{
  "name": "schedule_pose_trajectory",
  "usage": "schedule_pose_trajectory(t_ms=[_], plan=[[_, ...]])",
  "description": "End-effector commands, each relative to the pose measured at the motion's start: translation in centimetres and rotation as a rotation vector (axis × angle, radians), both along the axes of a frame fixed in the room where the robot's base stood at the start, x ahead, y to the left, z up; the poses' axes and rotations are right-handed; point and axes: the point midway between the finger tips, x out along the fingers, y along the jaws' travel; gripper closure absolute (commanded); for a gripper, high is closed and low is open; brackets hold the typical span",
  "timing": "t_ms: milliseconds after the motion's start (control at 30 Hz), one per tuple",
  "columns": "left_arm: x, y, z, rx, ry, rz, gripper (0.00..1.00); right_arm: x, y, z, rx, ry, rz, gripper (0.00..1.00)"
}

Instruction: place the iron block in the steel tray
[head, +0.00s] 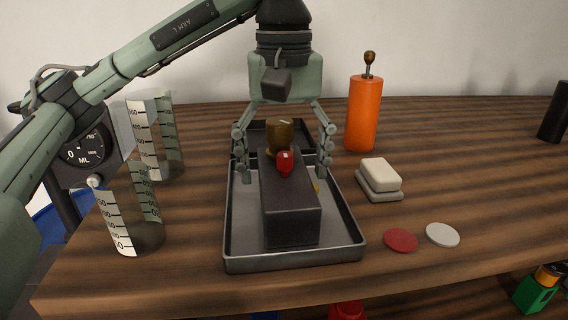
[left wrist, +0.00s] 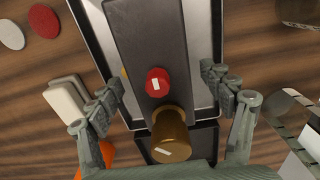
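The iron block (head: 290,226), a long dark grey bar, lies lengthwise inside the steel tray (head: 240,230). The block also shows in the left wrist view (left wrist: 148,38), with the tray (left wrist: 202,45) around it. A small red piece (head: 285,160) appears on top of the block toward its far end, with a brass-brown cylinder (head: 279,136) behind it. I cannot tell what the cylinder rests on. My left gripper (head: 285,176) is open, fingers spread either side of the far end, apart from the block. My right gripper is not in view.
A second dark tray (head: 250,133) is behind. Two graduated clear cylinders (head: 136,225) stand left, by the table edge. On the right are an orange bottle (head: 363,112), stacked pale blocks (head: 380,177), a red disc (head: 400,240) and a white disc (head: 442,235). The far right table is mostly clear.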

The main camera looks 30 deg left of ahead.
Motion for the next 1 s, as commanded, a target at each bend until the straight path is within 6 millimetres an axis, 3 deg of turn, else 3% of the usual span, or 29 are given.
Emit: schedule_pose_trajectory(t_ms=[267,433,733,1000], plan=[[0.0,0.0,0.8,0.000,-0.003,0.001,0.20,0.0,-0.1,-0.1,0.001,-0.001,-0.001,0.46],[0.1,0.0,4.0,0.000,-0.005,0.001,0.20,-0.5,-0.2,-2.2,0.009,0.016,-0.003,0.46],[0.0,0.0,9.9,0.000,-0.004,0.002,0.20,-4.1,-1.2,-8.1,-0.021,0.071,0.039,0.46],[0.0,0.0,12.1,0.001,-0.001,-0.001,0.20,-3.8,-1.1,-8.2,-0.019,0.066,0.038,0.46]])
